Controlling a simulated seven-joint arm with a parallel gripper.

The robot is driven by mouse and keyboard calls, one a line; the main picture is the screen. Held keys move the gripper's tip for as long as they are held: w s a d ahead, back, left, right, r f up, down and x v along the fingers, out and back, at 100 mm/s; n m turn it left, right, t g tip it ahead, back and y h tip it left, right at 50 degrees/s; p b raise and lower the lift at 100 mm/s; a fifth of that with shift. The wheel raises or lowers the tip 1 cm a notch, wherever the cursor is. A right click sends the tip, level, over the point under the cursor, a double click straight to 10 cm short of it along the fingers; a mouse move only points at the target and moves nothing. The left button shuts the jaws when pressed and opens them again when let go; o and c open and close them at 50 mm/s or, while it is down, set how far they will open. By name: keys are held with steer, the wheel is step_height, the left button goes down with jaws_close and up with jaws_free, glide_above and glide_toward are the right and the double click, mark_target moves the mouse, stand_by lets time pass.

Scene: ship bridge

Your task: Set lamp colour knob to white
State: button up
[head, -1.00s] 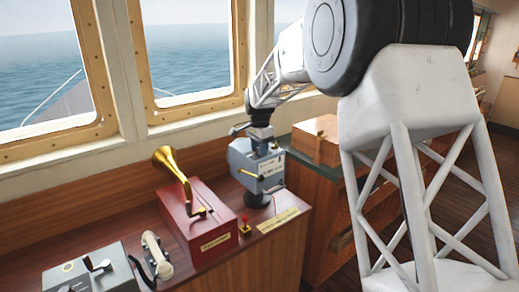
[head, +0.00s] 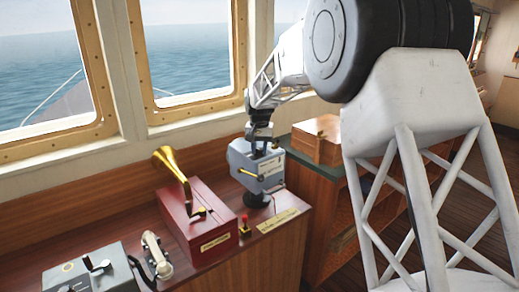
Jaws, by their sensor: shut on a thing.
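The lamp is a grey-blue box (head: 266,172) on a dark round foot, with a yellow lever (head: 248,175) on its front. It stands at the back right of the wooden console. My gripper (head: 260,148) points down onto the top of the box, its fingers shut at the top face. The colour knob is hidden between the fingers and too small to make out. I cannot tell which colour it points to.
A red box with a brass horn (head: 172,168) stands just left of the lamp. A small red knob on a yellow base (head: 244,228) and a label plate (head: 277,220) are in front. A telephone handset (head: 157,255) lies farther left. A wooden box (head: 317,140) is behind right.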

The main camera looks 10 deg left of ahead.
mark_target(260, 149)
steer(key=shift+n, duration=1.5)
steer(key=o, duration=0.9)
steer(key=shift+o, duration=0.2)
steer(key=shift+r, duration=0.15)
steer(key=shift+r, duration=3.8)
steer(key=shift+d, duration=0.1)
